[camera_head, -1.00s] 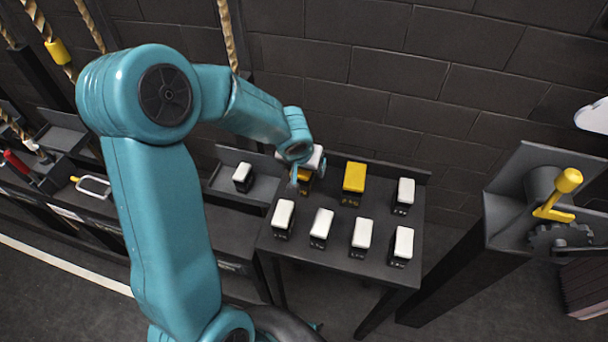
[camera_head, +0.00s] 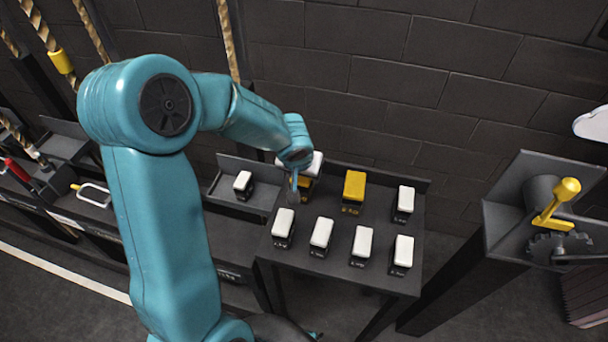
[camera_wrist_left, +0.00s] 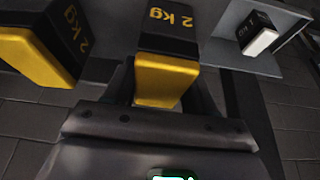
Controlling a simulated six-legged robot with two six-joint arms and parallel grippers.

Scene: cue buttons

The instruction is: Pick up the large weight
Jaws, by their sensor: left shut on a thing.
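A large black and yellow weight marked 2 kg (camera_wrist_left: 167,72) is between the fingers of my left gripper (camera_head: 296,182), which is shut on it in the left wrist view. In the head view this weight (camera_head: 305,183) shows only as a yellow patch at the back left of the table, mostly hidden by the gripper. I cannot tell whether it is clear of the table. A second large yellow weight marked 2 kg (camera_head: 354,187) stands to its right, and it also shows at the left of the wrist view (camera_wrist_left: 40,52). My right gripper is not in view.
Several smaller white-topped weights (camera_head: 321,232) stand on the dark table (camera_head: 340,272). Another small white-topped weight (camera_head: 243,184) sits on a tray at the left, marked 1 kg in the wrist view (camera_wrist_left: 258,35). A yellow crank (camera_head: 557,205) stands at the right.

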